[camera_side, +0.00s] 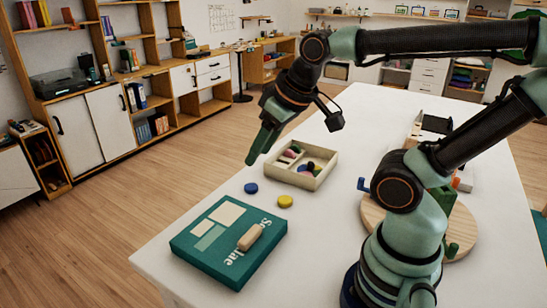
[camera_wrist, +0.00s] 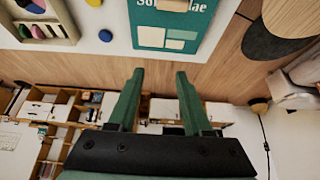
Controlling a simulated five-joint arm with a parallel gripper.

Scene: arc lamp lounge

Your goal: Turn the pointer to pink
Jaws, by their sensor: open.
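My gripper (camera_side: 252,160) hangs above the far left edge of the white table, fingers pointing down and left. In the wrist view its two green fingers (camera_wrist: 160,74) are apart with nothing between them. A shallow cream tray (camera_side: 318,178) on the table holds small coloured pieces, pink among them; it also shows at the wrist view's top left (camera_wrist: 66,41). I cannot make out a pointer for certain. A pale wooden piece (camera_side: 249,237) lies on a teal box or book (camera_side: 190,240) nearer the front. My gripper touches none of these.
A blue disc (camera_side: 251,188) and a yellow disc (camera_side: 285,201) lie between tray and teal box. A round wooden board (camera_side: 372,212) with items stands at right, partly hidden by my arm. The white table (camera_side: 330,240) is bare between. Shelves (camera_side: 110,130) stand beyond.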

